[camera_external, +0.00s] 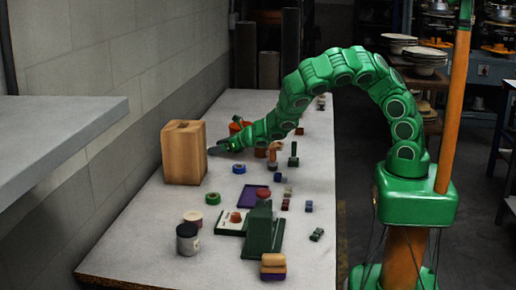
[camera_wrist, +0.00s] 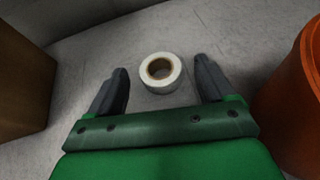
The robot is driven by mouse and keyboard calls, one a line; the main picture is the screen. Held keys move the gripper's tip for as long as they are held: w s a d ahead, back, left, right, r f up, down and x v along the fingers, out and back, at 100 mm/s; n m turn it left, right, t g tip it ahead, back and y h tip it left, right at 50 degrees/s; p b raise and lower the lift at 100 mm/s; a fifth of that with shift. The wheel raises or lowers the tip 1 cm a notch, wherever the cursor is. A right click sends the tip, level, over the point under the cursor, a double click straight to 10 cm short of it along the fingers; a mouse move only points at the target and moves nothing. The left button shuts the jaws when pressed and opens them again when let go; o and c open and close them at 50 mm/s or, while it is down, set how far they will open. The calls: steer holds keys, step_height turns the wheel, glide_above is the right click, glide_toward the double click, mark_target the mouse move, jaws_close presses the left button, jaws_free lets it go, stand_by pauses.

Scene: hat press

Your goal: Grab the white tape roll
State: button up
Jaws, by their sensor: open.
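The white tape roll (camera_wrist: 172,82) lies flat on the table in the wrist view, with its brown core showing. It sits just beyond and between the two dark fingertips of my gripper (camera_wrist: 162,80), and it looks apart from both. My gripper is open and empty. In the external view my green arm reaches left over the table, and my gripper (camera_external: 218,149) is beside the wooden block. I cannot make out the white tape roll in the external view.
The tall wooden block (camera_external: 183,155) stands close to the left of my gripper. An orange round object (camera_wrist: 295,100) stands close on the right in the wrist view.

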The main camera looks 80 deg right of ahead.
steer(key=shift+x, duration=0.8)
steer(key=c, duration=1.1)
steer(key=shift+r, duration=0.15)
